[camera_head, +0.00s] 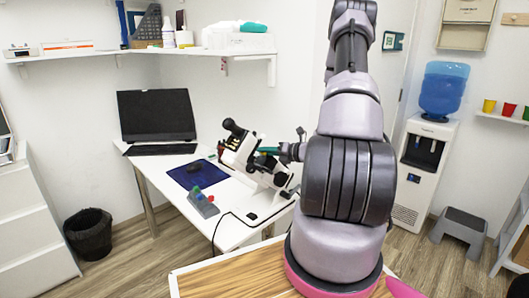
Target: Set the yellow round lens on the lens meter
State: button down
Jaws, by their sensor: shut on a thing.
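The lens meter (240,150) is a white and black tilted instrument with an eyepiece, standing on the white desk. My gripper (281,151) is at its right side, close to its upper body. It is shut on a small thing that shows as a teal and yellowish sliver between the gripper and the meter. This seems to be the yellow round lens, but it is too small and hidden to be sure. I cannot tell whether it touches the meter. A small grey rack (204,206) with green, blue and red pieces stands on the desk, left of the meter.
A dark blue mat (197,174) with a mouse, a keyboard (161,149) and a monitor (156,115) are on the desk (232,236). A black cable runs over the desk's front. A wooden-topped surface (225,281) lies nearer. A water dispenser (424,165) stands right.

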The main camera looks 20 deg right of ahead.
jog(key=c, duration=0.7)
grip_release()
jog(key=shift+c, duration=0.2)
jog(key=shift+s+d, duration=0.1)
jog(key=shift+s+d, duration=0.15)
jog(key=shift+s, duration=0.05)
jog(key=v, duration=1)
jog(key=shift+s, duration=0.25)
